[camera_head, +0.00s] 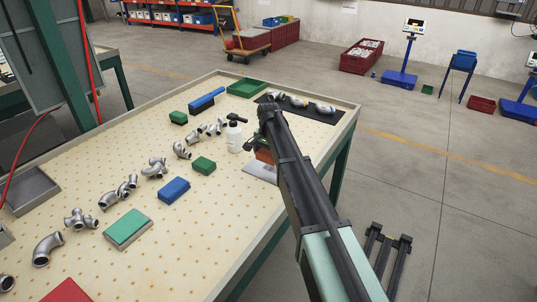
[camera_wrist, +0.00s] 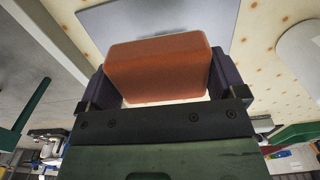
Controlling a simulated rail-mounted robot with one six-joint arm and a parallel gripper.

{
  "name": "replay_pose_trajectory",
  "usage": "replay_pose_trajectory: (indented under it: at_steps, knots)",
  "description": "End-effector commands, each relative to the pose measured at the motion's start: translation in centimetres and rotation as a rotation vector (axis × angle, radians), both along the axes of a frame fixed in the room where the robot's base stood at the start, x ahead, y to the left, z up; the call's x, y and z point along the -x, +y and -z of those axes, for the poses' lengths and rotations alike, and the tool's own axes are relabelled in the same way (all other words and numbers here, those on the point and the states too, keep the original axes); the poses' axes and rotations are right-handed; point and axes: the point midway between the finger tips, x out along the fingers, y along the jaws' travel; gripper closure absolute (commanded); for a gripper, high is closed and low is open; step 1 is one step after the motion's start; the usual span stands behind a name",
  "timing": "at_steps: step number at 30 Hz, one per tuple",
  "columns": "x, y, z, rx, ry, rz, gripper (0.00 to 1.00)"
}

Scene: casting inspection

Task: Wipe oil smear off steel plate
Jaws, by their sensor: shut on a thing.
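My gripper (camera_head: 264,146) is shut on an orange sponge (camera_wrist: 158,68), seen large between the two dark fingers in the wrist view. In the head view only a small reddish part of the sponge (camera_head: 264,156) shows behind my arm. The steel plate (camera_head: 260,173) lies flat near the table's right edge, partly covered by my arm. In the wrist view a smooth grey surface that looks like the plate (camera_wrist: 170,18) lies beyond the sponge. I cannot tell whether the sponge touches it.
A white spray bottle (camera_head: 234,137) stands close left of my gripper. Metal pipe fittings, a blue block (camera_head: 174,189), green blocks and a blue brush (camera_head: 207,100) spread over the perforated table (camera_head: 185,250). A black mat (camera_head: 328,117) with shiny parts lies behind my gripper.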

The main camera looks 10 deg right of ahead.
Motion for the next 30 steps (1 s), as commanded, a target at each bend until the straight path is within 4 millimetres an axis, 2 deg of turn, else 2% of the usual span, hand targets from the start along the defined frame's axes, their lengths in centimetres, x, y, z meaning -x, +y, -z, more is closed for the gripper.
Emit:
replay_pose_trajectory:
  at_steps: [5,12,14,28,30]
  knots:
    - [0.0,0.0,-0.1,0.0,0.0,0.0,0.29]
    - [0.0,0.0,-2.9,0.0,0.0,0.0,0.29]
    - [0.0,0.0,-3.2,0.0,0.0,0.0,0.29]
    - [0.0,0.0,-2.8,0.0,0.0,0.0,0.29]
    - [-0.4,-0.4,-2.0,0.0,0.0,0.001,0.29]
